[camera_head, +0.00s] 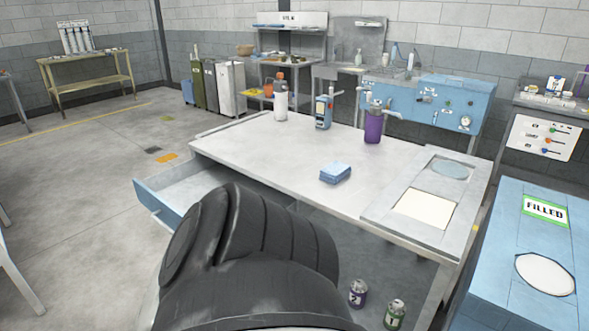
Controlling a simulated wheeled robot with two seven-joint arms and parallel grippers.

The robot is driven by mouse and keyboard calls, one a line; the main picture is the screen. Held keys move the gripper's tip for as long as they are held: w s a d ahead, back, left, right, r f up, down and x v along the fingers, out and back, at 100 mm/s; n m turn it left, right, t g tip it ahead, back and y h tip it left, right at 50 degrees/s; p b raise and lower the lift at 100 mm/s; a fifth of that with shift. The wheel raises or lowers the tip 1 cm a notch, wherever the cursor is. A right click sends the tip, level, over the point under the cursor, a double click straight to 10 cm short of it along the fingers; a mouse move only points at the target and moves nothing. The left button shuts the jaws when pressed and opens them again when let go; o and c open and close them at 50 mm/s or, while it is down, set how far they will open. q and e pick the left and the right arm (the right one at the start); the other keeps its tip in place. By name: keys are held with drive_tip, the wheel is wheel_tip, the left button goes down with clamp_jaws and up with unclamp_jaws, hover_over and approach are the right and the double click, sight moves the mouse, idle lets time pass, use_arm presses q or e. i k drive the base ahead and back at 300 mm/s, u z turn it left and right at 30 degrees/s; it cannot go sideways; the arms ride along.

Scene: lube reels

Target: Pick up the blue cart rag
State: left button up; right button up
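The blue cart rag (335,173) lies folded in a small light-blue stack on the grey tabletop (270,158), near the middle of its front part. Nothing touches it, and bare tabletop surrounds it. Neither my left nor my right gripper shows in the head view. A large black ribbed shape fills the lower middle of the view, in front of the table's near edge, and hides part of that edge and the floor below it.
A white bottle (281,102), a blue device (323,112) and a purple bottle (373,126) stand behind the rag. A recessed panel (449,198) is to its right. An open blue drawer (160,206) juts out left. A blue cabinet marked FILLED (510,270) stands at right.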

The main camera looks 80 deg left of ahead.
sight(333, 173)
drive_tip(key=u, duration=2.65)
